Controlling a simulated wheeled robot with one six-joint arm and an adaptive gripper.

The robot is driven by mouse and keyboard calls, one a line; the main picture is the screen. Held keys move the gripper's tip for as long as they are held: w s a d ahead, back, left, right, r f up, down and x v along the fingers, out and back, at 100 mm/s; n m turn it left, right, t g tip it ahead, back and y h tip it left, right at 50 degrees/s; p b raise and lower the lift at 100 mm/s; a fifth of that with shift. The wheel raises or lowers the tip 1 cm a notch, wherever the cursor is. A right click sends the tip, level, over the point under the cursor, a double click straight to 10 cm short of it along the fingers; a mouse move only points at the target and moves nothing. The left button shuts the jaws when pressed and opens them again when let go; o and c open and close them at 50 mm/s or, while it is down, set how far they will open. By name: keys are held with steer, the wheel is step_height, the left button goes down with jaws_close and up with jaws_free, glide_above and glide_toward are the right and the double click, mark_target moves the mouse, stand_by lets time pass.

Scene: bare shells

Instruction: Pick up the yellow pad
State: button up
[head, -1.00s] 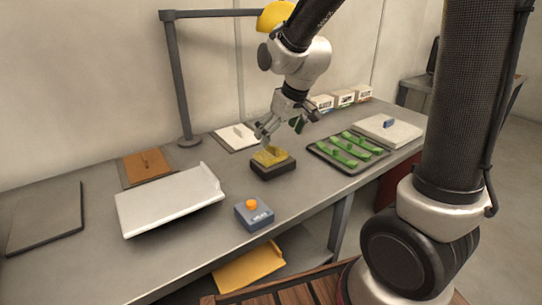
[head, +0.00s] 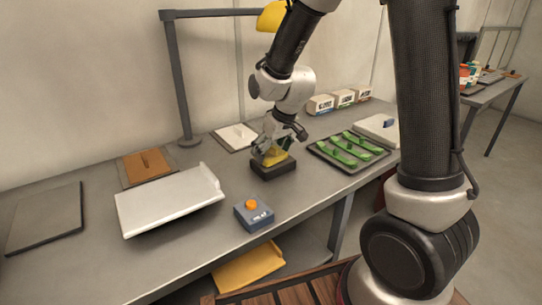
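The yellow pad (head: 275,158) sits on a dark block (head: 273,170) near the middle of the grey bench. My gripper (head: 271,153) points down at the pad from above, its fingers low around the pad's upper part and hiding some of it. The picture is too small to tell whether the fingers are closed on the pad or still apart. The pad appears to rest on the block, with no clear gap under it.
A white tilted tray (head: 168,204) and a grey-blue box with an orange button (head: 253,213) stand left and in front. A dark tray of green pieces (head: 347,152) lies right. A lamp post (head: 178,80) rises behind. Bare bench shows between them.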

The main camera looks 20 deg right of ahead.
steer(key=shift+c, duration=0.8)
step_height(320, 180, up, 10)
